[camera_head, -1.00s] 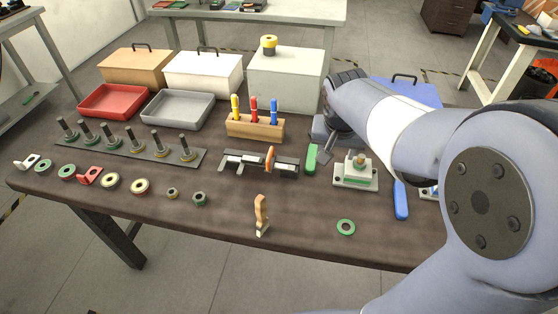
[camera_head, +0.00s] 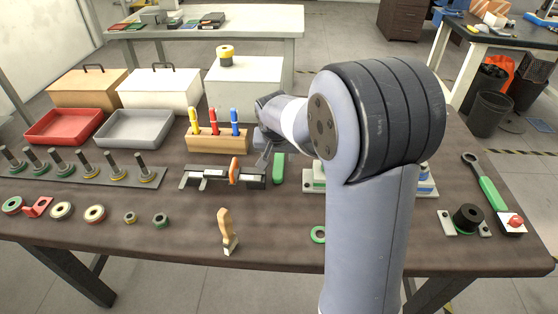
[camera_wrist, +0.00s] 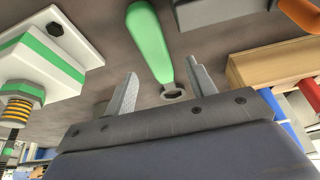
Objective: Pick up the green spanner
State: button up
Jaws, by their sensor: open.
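A second green-handled tool, a spanner with a metal ring head (camera_head: 488,193), lies at the bench's right side. My gripper (camera_wrist: 162,84) is open and empty, with one finger on each side of the first tool's ring end. Whether the fingers touch it cannot be told. In the head view my arm partly hides the gripper.
A white-and-green fixture (camera_wrist: 50,52) stands on the other side. The bench front centre is mostly clear.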

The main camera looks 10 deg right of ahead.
aim_at(280, 156)
jog(key=shift+x, duration=1.3)
jog(key=shift+f, duration=0.15)
jog(key=shift+c, duration=0.2)
grip_shut()
